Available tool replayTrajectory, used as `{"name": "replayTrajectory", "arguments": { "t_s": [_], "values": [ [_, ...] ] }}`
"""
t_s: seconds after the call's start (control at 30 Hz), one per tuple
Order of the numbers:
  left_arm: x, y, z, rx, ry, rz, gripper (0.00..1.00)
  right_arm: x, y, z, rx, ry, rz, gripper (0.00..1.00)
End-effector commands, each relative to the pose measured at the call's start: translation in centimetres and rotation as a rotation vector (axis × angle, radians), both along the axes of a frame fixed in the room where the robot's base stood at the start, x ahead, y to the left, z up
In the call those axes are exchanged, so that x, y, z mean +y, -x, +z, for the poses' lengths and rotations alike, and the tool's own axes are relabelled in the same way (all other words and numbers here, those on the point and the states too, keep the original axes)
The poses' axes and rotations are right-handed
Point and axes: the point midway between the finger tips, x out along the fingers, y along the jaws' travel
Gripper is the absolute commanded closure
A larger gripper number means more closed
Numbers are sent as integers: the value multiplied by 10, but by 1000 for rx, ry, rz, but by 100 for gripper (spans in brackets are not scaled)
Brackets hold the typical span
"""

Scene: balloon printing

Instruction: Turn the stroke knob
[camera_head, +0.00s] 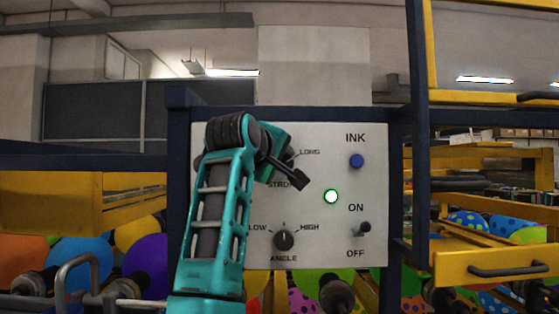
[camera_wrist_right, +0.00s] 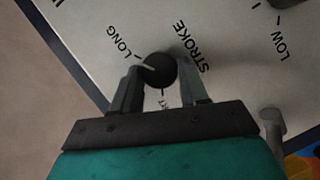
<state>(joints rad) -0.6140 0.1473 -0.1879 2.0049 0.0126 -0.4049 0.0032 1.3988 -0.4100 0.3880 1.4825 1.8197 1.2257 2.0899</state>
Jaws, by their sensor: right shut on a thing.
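The round black stroke knob (camera_wrist_right: 160,69) sits on the white control panel (camera_head: 345,262) between the LONG and STROKE labels in the right wrist view. Its pale pointer line faces toward LONG. My right gripper (camera_wrist_right: 161,80) has one finger on each side of the knob and is shut on it. In the head view my teal right arm (camera_head: 215,225) reaches up in front of the panel. It hides the left part of the stroke dial, and the knob is mostly covered there. My left gripper is not in view.
Yellow drawers (camera_head: 492,264) and coloured balloons (camera_head: 80,262) flank the panel.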

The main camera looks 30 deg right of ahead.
Motion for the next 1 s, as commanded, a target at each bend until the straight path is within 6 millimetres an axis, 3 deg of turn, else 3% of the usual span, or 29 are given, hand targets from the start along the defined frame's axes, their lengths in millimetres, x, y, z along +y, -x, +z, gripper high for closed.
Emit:
{"name": "replayTrajectory", "arguments": {
  "t_s": [0.63,0.67,0.9,1.0],
  "values": [
    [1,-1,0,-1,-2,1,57,-1,0,-1,-25,-44,0,87],
    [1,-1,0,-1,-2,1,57,-1,0,-1,-25,-44,0,53],
    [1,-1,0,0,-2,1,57,0,0,0,-24,-42,1,31],
    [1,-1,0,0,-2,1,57,0,0,0,-25,-41,0,31]
  ]
}}
